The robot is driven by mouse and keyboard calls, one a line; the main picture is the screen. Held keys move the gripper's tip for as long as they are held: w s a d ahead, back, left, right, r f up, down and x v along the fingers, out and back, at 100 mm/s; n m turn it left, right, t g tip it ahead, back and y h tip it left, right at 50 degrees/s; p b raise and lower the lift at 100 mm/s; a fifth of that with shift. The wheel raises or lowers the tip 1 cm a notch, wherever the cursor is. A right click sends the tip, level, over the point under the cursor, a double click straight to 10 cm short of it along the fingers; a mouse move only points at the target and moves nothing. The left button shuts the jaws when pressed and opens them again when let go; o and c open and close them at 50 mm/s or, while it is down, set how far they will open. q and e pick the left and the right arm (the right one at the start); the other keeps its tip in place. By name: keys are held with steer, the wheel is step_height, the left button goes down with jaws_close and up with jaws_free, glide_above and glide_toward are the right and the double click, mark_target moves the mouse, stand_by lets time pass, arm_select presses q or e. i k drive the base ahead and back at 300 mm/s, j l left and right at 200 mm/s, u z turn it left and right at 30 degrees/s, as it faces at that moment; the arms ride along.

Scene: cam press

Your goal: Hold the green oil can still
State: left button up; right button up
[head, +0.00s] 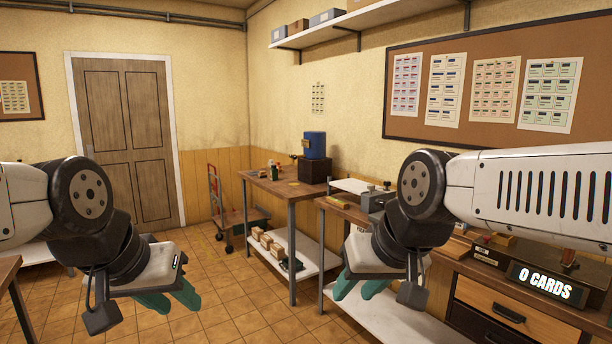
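I cannot make out a green oil can for certain. Some small green and orange items (275,171) stand on the far wooden table, too small to tell apart. My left gripper (172,303) hangs at the lower left, with its two teal fingers apart and nothing visible between them. My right gripper (359,290) hangs right of centre in front of the nearer bench, its teal fingers also apart and empty. Both grippers are well short of the far table's items.
The far wooden table (262,184) holds a blue container (314,145) on a dark stand. Its lower shelf carries several small boxes (266,241). The nearer bench at right holds a grey device (374,200) and a "0 CARDS" sign (541,282). A red hand truck (215,197) stands by the wall. The floor between is clear.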

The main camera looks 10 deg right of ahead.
mark_target(273, 173)
steer(key=i, duration=4.15)
steer(key=j+u, duration=0.05)
steer(key=j, duration=0.2)
